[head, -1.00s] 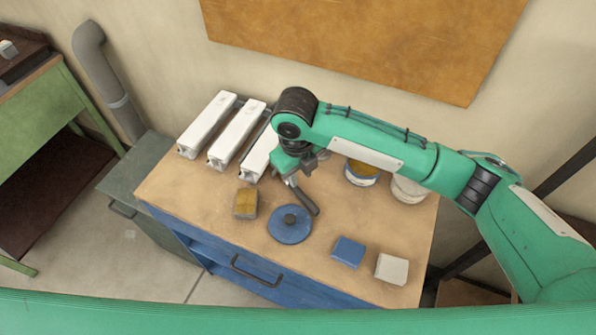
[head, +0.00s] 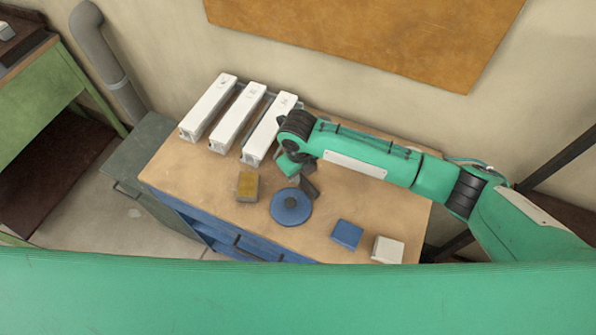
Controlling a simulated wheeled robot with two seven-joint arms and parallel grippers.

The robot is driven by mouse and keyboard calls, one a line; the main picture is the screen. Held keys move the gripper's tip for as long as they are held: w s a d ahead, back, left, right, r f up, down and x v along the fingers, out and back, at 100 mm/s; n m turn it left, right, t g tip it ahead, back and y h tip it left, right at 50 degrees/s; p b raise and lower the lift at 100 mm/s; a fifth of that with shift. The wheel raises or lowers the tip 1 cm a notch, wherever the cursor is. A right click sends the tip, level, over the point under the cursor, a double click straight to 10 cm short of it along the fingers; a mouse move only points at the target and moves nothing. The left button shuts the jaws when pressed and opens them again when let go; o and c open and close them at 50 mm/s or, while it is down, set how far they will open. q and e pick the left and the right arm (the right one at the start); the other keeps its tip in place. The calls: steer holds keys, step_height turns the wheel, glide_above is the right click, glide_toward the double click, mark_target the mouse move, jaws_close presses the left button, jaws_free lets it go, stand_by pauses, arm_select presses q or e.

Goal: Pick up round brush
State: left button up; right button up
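My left gripper is not in view.
A yellow-brown block (head: 248,187) sits left of the disc. A blue block (head: 347,234) and a whitish block (head: 387,250) sit to its right. Several long white profiles stand at the back left, the nearest (head: 268,130) close to my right wrist. The bench's front left (head: 190,180) is clear.

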step_height(320, 180, down, 2)
steer(key=shift+f, duration=0.1)
steer(key=shift+w+f, duration=0.1)
steer(key=shift+f, duration=0.15)
steer(key=c, duration=0.6)
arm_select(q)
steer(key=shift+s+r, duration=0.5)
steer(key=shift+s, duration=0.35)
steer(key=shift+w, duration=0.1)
arm_select(e)
steer(key=shift+r, duration=0.1)
